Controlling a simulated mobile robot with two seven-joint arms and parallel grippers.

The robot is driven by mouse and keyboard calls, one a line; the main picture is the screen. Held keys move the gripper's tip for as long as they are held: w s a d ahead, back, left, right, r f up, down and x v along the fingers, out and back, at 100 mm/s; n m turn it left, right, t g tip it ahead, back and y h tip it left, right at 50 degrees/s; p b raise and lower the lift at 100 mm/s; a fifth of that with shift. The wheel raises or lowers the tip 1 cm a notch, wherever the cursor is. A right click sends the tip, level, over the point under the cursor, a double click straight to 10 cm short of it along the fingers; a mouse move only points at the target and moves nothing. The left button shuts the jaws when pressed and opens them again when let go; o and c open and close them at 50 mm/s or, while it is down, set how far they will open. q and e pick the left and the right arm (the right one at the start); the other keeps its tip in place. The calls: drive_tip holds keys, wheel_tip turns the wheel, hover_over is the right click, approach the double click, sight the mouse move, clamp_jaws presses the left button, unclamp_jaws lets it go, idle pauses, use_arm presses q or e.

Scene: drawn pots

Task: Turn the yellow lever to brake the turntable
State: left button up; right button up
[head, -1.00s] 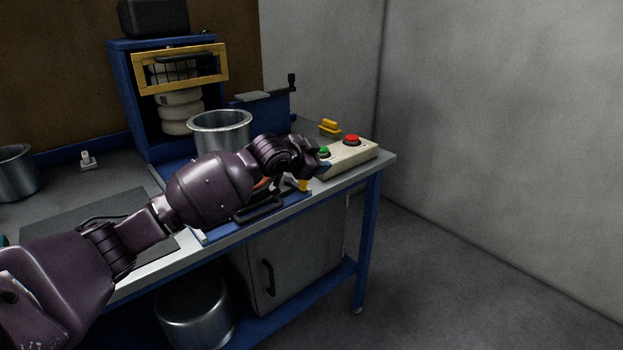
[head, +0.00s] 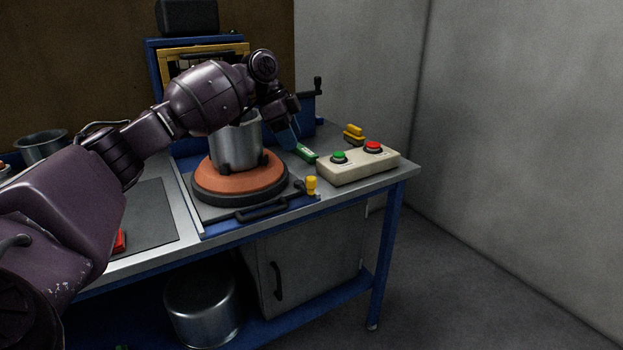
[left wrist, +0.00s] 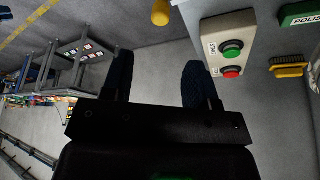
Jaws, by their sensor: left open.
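The yellow lever knob (head: 312,184) stands at the front right corner of the turntable's base, near the table's front edge. The turntable (head: 206,184) has an orange top and a dark rim, and a steel pot (head: 238,148) stands on it. My left gripper (head: 288,135) is open and empty, raised above and behind the lever, by the pot's right side. My arm covers part of the pot. In the left wrist view the yellow knob (left wrist: 160,12) shows at the top edge, beyond and apart from the open fingers (left wrist: 157,82). My right gripper is out of view.
A beige button box (head: 345,170) with green and red buttons stands right of the lever. A black handle (head: 262,209) runs along the turntable's front. The floor at the right is clear.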

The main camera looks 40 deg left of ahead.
sight(311, 178)
use_arm(q)
drive_tip(key=b+x, duration=0.1)
drive_tip(key=x, duration=0.5)
drive_tip(key=shift+w+f, duration=0.1)
drive_tip(key=shift+f, duration=0.15)
drive_tip(key=b+x, duration=0.1)
drive_tip(key=x, duration=0.3)
drive_tip(key=shift+w+d+f, duration=0.1)
drive_tip(key=shift+d+f, duration=0.1)
drive_tip(key=shift+f, duration=0.15)
drive_tip(key=shift+w+d+f, duration=0.1)
drive_tip(key=shift+d+f, duration=0.05)
drive_tip(key=shift+f, duration=0.2)
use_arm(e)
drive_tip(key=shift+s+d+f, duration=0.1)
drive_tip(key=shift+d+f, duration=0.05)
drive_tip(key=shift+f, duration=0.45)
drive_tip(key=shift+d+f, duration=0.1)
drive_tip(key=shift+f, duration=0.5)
use_arm(q)
drive_tip(key=shift+c, duration=0.3)
clamp_jaws()
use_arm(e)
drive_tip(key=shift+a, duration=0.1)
